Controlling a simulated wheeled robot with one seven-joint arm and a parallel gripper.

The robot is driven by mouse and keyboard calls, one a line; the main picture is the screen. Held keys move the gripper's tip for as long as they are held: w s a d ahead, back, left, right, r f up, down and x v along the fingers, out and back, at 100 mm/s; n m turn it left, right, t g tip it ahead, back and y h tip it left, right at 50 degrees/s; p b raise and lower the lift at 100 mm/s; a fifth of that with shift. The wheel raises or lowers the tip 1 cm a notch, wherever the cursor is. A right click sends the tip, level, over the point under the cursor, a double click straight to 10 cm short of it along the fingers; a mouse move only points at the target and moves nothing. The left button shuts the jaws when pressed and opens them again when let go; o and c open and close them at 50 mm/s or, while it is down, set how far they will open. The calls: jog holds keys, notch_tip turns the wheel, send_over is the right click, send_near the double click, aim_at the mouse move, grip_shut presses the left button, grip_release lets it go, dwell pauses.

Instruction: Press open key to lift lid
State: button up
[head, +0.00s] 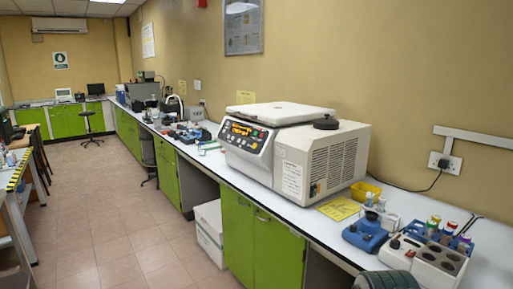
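A large white benchtop machine that looks like a centrifuge (315,160) stands on the white bench against the wall. Its flat white lid (280,113) lies roughly level on top. I cannot tell whether it is latched. A dark round knob (326,123) sits on the top right of the machine. The sloped control panel (243,134) faces the front left, with a lit orange display and several small coloured keys. The keys are too small to tell which one is the open key.
Right of the machine stand a yellow bin (366,191), a blue mixer-like device (368,234) and a white rack (428,256) with coloured-cap tubes. A yellow sheet (338,208) lies before the machine. Green cabinets (262,245) line the bench. The tiled floor (110,220) at left is clear.

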grip_shut()
dwell(1.7)
